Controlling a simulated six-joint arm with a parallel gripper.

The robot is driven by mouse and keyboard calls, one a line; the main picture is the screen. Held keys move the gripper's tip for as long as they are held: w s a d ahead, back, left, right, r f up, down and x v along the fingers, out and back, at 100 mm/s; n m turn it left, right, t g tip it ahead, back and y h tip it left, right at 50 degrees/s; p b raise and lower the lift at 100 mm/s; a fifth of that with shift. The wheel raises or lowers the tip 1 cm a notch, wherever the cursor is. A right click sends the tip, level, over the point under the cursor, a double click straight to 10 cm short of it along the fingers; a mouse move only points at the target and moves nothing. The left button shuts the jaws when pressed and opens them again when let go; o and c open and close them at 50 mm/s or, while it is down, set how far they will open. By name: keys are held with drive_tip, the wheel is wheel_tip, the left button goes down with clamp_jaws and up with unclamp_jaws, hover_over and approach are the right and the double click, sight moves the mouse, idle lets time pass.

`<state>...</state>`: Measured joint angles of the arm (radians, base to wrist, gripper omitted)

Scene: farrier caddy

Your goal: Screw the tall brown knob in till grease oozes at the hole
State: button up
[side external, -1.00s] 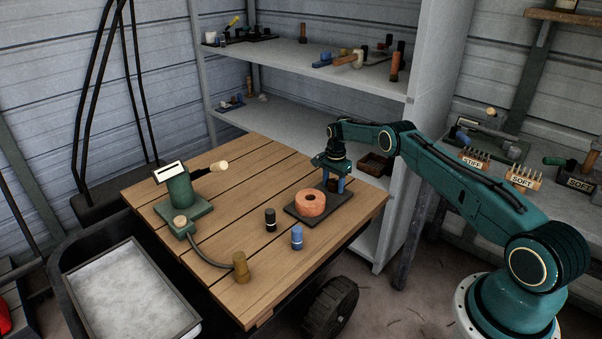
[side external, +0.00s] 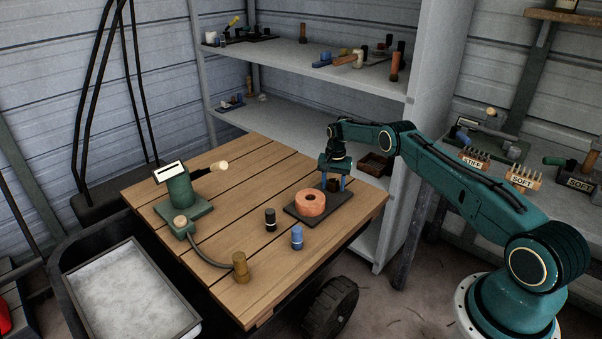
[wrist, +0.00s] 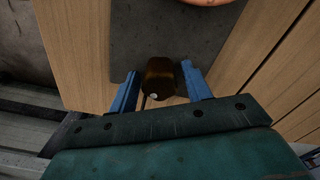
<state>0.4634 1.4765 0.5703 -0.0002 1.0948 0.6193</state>
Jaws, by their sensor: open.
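The brown knob (wrist: 160,76) stands at the end of the dark plate (wrist: 140,38), between my gripper's blue fingers in the wrist view. My gripper (side external: 333,184) is open, pointing down, with one finger on each side of the knob. Gaps show between the knob and both fingers. In the side view the knob is small and dark between the fingers. An orange ring (side external: 310,202) with a dark central hole sits on the same plate (side external: 296,214), beside the knob. I see no grease at the hole. The knob's base is partly hidden.
A black capped cylinder (side external: 270,219) and a blue one (side external: 297,238) stand on the plank table (side external: 225,297). A green device (side external: 180,190) with a hose to a brass cylinder (side external: 241,267) is at left. Shelves (side external: 290,130) rise behind my gripper.

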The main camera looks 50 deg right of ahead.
drive_tip(key=shift+n, duration=0.5)
drive_tip(key=shift+n, duration=2.7)
drive_tip(key=shift+m, duration=3)
drive_tip(key=shift+c, duration=0.4)
drive_tip(key=c, duration=0.9)
drive_tip(key=shift+m, duration=1.2)
